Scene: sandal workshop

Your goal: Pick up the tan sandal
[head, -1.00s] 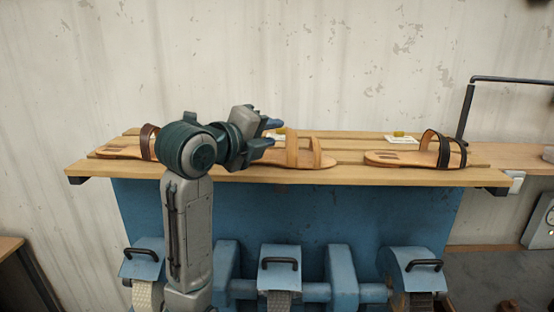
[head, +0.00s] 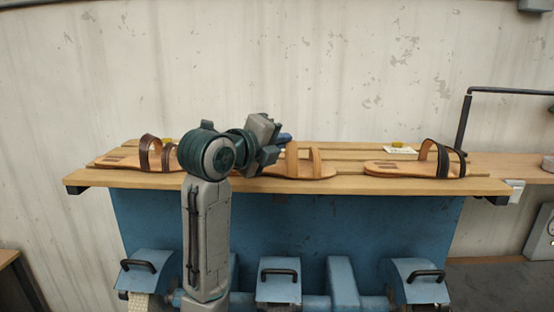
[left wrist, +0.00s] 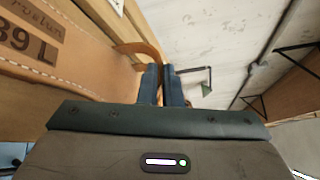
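The tan sandal (head: 322,172) lies on the slatted bench, right of my left gripper, with two tan straps standing up. My left gripper (head: 277,147) is at its near strap and covers part of its sole. In the left wrist view, the fingers (left wrist: 165,72) are close together, with the tan strap (left wrist: 143,49) running in at their tips; they look shut on it. The sole (left wrist: 75,55), stamped "39 L", fills the upper left there. The sandal still appears to rest on the bench. My right gripper is out of view.
A brown-strapped sandal (head: 121,161) lies at the left of the wooden bench (head: 420,185), partly behind my arm. A black-strapped sandal (head: 397,170) lies at the right. A pale tag (head: 399,150) lies behind it. Blue machinery (head: 278,279) stands below.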

